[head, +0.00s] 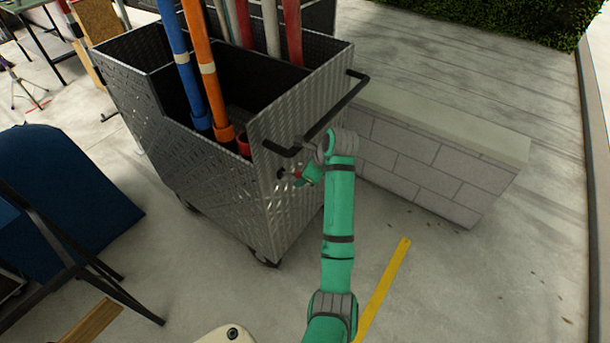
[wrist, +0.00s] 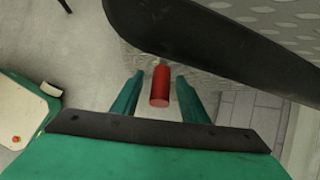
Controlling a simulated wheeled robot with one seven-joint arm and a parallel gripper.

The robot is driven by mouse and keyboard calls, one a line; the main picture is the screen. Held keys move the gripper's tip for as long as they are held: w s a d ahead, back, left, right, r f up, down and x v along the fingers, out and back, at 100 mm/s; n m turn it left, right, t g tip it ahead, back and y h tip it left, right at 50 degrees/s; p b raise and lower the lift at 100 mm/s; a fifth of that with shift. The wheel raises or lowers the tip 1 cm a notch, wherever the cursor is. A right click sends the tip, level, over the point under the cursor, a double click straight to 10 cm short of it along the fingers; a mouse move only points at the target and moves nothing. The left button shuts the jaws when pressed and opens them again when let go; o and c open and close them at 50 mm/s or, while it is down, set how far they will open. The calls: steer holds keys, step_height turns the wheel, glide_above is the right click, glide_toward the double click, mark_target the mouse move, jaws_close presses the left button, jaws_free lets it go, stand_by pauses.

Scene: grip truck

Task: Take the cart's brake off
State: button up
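The cart (head: 285,215) is a grey diamond-plate box on casters, with a black push handle (head: 345,107) on its near right end. A red cylindrical grip, seemingly the brake lever's (wrist: 160,88), sits low on that end below the handle; in the head view only a small red bit (head: 297,175) shows beside my gripper (head: 303,177). In the wrist view my gripper (wrist: 159,77) is open, with its two green fingers on either side of the red grip and a gap at each side. The lever's mount is hidden.
The handle's black bar (wrist: 215,40) crosses close above my fingers in the wrist view. Coloured poles (head: 200,70) stand in the cart. A low block wall (head: 430,160) stands right of it. A blue draped thing (head: 60,195) is at left. The floor in front of the cart is open.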

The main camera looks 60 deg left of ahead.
steer(key=shift+w+d, duration=0.1)
steer(key=shift+d+r, duration=0.1)
steer(key=shift+r, duration=0.2)
steer(key=v, duration=1)
stand_by(0.4)
